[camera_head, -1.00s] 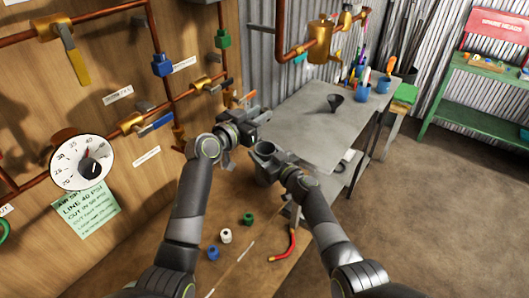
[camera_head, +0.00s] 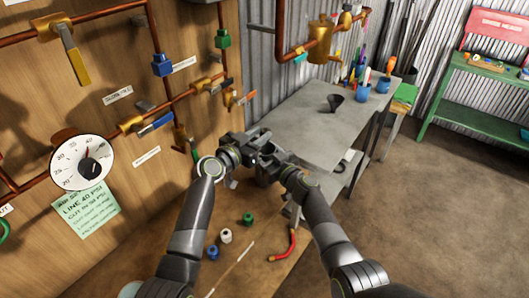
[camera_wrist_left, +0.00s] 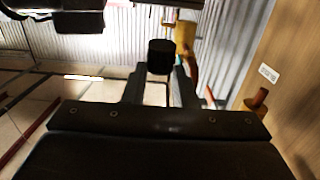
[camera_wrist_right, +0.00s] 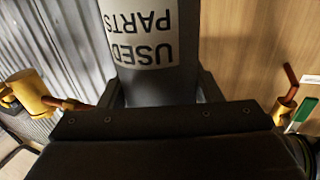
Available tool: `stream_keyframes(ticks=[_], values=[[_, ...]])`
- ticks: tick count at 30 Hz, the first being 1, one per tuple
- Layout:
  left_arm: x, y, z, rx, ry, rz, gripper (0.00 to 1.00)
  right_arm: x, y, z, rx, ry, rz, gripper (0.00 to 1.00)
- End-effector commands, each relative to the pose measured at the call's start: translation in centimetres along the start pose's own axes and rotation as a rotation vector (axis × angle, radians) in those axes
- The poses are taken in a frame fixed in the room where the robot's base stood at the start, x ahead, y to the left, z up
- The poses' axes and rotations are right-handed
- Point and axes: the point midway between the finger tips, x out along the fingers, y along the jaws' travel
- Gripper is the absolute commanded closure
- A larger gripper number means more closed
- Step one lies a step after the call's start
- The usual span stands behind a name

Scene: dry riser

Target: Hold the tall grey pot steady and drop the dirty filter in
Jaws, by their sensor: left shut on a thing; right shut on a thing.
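The tall grey pot (camera_head: 266,178) stands at the far end of the wooden bench, partly covered by my left gripper in the head view. In the right wrist view the pot (camera_wrist_right: 150,85) fills the space between the fingers and shows a white "USED PARTS" label. My right gripper (camera_wrist_right: 155,90) is shut on it. My left gripper (camera_head: 264,150) is over or just beside the pot's mouth. In the left wrist view its fingers hold a short black cylinder, the filter (camera_wrist_left: 160,56). The head view does not clearly show the filter or the pot's opening.
A white fitting (camera_head: 226,236), a blue one (camera_head: 213,253) and a green one (camera_head: 248,218) lie on the bench near a red-handled tool (camera_head: 284,248). A grey table (camera_head: 300,120) with a black funnel (camera_head: 335,102) stands beyond. Pipes and valves line the wooden wall at left.

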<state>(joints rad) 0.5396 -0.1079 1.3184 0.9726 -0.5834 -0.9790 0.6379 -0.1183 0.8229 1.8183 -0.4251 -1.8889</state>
Motion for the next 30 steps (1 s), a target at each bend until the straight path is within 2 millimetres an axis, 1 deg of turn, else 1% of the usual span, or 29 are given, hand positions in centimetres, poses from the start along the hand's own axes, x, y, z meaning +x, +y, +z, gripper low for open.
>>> stream_keyframes(ticks=[3, 6, 15, 16, 21, 30], values=[[0.03, 0.02, 0.85, -0.001, -0.002, 0.0, 0.96, -0.01, 0.01, 0.02, 0.0, 0.0, 0.0, 0.66], [0.03, 0.01, 1.24, -0.001, -0.001, 0.0, 0.96, -0.01, 0.0, 0.02, 0.0, 0.0, 0.0, 0.66], [0.04, 0.0, 1.35, 0.0, 0.0, -0.001, 0.96, -0.01, 0.01, 0.02, 0.0, 0.0, 0.0, 0.66], [0.04, 0.0, 1.34, 0.0, 0.0, -0.001, 0.71, -0.01, 0.01, 0.02, 0.0, 0.0, 0.0, 0.66], [0.04, 0.0, 1.33, 0.0, 0.0, -0.001, 0.49, -0.01, 0.0, 0.02, 0.0, 0.0, 0.0, 0.66], [-0.07, -0.01, 1.36, 0.0, -0.001, -0.001, 0.49, -0.01, 0.0, 0.03, 0.0, 0.0, 0.0, 0.66]])
